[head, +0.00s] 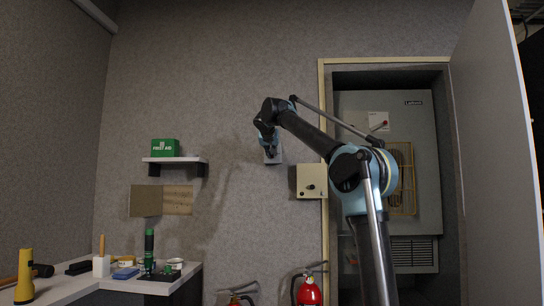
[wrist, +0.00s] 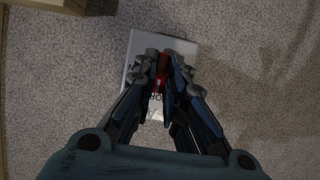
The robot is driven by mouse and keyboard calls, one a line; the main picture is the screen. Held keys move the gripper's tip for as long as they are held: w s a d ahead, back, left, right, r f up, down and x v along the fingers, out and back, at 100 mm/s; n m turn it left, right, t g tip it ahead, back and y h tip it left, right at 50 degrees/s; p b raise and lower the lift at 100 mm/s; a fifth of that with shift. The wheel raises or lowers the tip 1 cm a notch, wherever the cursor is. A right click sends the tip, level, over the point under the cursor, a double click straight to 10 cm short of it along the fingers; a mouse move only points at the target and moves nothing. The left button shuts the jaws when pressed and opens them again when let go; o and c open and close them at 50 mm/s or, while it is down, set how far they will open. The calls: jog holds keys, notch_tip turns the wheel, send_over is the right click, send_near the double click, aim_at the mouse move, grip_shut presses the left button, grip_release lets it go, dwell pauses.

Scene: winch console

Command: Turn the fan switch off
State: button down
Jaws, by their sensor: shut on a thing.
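A small pale box (head: 272,157) is fixed to the grey wall. In the wrist view the same box (wrist: 140,48) shows behind my fingers, with a red switch lever (wrist: 162,68) on its face. My gripper (head: 269,147) is at the front of this box; in the wrist view my gripper (wrist: 163,75) has its fingertips closed around the red lever. Dark lettering on the box is partly covered by the fingers, so I cannot read the label. The lever's exact position is mostly hidden by the fingers.
A cream box with a black knob (head: 311,181) is to the right, beside the door frame. A grey cabinet (head: 420,115) with a yellow grille (head: 403,180) stands in the recess. The shelf (head: 175,159) is to the left, fire extinguisher (head: 309,290) below. Wall around the pale box is clear.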

dwell(0.4)
jog(key=c, duration=1.6)
grip_release()
jog(key=shift+w+f, duration=0.1)
jog(key=shift+w, duration=0.05)
jog(key=shift+c, duration=0.2)
jog(key=v, duration=1.2)
